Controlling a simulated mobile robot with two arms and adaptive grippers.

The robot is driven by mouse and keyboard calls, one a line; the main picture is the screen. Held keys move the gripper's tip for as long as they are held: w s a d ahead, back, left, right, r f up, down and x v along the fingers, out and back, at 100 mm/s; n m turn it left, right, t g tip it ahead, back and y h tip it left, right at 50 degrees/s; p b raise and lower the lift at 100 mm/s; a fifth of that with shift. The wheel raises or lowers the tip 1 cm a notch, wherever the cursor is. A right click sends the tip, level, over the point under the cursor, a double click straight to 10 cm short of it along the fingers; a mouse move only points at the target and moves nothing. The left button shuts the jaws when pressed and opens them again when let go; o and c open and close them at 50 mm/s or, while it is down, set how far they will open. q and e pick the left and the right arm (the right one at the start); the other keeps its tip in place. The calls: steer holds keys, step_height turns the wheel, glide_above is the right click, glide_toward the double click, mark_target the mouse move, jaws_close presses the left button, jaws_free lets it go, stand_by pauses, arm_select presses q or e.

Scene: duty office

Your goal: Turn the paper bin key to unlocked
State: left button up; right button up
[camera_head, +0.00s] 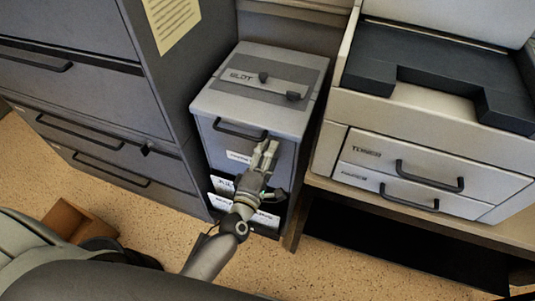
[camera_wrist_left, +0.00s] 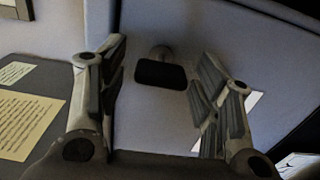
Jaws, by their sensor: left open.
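The paper bin (camera_head: 218,98) is a grey box with a slotted top marked SLOT, a dark bar handle (camera_head: 240,130) and white labels on its front. My left gripper (camera_head: 265,158) is open in front of the bin's front face, just below the handle's right end. In the left wrist view, the dark key head (camera_wrist_left: 160,74) sticks out from a round lock on the grey face. The key lies between the open fingers, with gaps on both sides. Its wide side runs across the picture. In the head view I cannot make out the key; my gripper covers that area.
A dark grey filing cabinet (camera_head: 95,100) stands close on the left of the bin. A printer (camera_head: 420,150) with drawers sits on a wooden stand close on the right. A brown box (camera_head: 75,222) lies on the floor at lower left.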

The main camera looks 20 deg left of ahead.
arm_select(q)
steer(key=s, duration=1.1)
steer(key=shift+s+a, duration=0.2)
steer(key=shift+s, duration=0.2)
steer(key=shift+f, duration=0.1)
steer(key=s+f+m+g+h+p, duration=0.1)
steer(key=s+f+m+g, duration=0.25)
steer(key=f, duration=0.55)
steer(key=s+f+m+g+p, duration=0.1)
steer(key=s+f+m+g, duration=0.15)
steer(key=f+m, duration=0.45)
steer(key=s+f+m+g+h+p, duration=0.15)
steer(key=s+f, duration=0.25)
steer(key=f, duration=0.7)
steer(key=s+a+f+m+g+y, duration=0.1)
steer(key=s+a+f+m+g, duration=0.1)
steer(key=s, duration=0.5)
steer(key=s+a+f+m+g+y, duration=0.1)
steer(key=s+a+f+m+g, duration=0.2)
steer(key=s+f, duration=0.4)
steer(key=s+a+f+m+g+y, duration=0.1)
steer(key=s+a+f+m+g, duration=0.1)
steer(key=s, duration=0.6)
step_height(320, 180, down, 3)
steer(key=shift+a+r+m+g+p, duration=0.3)
steer(key=shift+m+g, duration=0.4)
steer(key=shift+g, duration=0.55)
steer(key=shift+w, duration=0.1)
